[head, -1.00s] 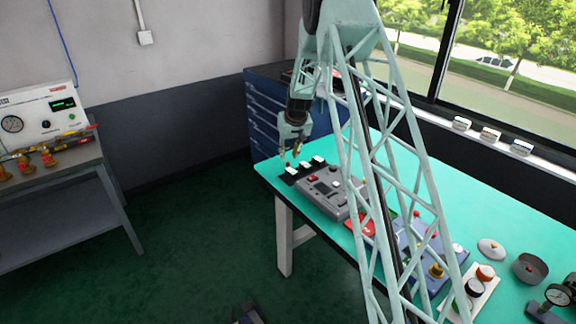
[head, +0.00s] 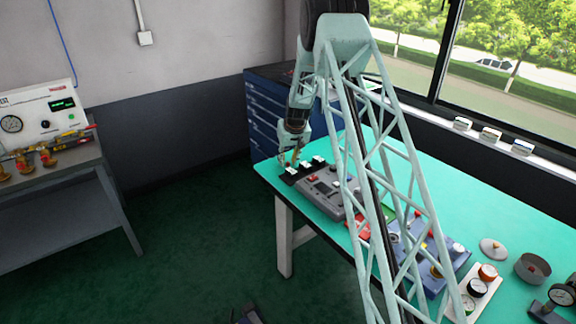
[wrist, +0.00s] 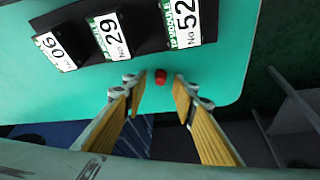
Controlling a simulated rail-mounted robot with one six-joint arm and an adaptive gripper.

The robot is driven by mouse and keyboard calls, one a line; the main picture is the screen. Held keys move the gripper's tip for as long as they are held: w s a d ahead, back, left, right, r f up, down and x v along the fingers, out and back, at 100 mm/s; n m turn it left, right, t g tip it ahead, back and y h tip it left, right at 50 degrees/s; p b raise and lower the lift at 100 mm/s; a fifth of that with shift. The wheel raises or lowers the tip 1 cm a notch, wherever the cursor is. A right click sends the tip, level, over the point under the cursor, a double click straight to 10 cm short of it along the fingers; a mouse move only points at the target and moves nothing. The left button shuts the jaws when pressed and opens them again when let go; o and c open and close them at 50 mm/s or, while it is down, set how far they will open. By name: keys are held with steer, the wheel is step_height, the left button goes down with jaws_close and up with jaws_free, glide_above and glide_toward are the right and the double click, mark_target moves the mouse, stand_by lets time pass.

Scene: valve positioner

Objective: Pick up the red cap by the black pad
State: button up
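The red cap (wrist: 160,77) is a small red piece on the teal table top (wrist: 232,65) in the wrist view. It shows between and just beyond my two fingertips, near the black pad, a black strip (wrist: 83,30) with white number tags. My gripper (wrist: 160,84) is open, with its yellow-faced fingers apart and nothing between them; I cannot tell its exact height above the table. In the head view my gripper (head: 289,163) is at the table's far left corner, beside the black strip (head: 304,171). I cannot make out the cap there.
A grey device (head: 325,190) sits in front of the black strip. Blue drawers (head: 262,118) stand behind the table. A blue unit (head: 455,253) and gauges lie farther right. The table edge is close to the cap.

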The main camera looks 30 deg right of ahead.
mark_target(288, 162)
steer(key=c, duration=0.7)
steer(key=shift+o, duration=0.2)
steer(key=shift+r, duration=0.1)
step_height(288, 162, up, 10)
steer(key=p, duration=0.2)
stand_by(0.4)
stand_by(0.5)
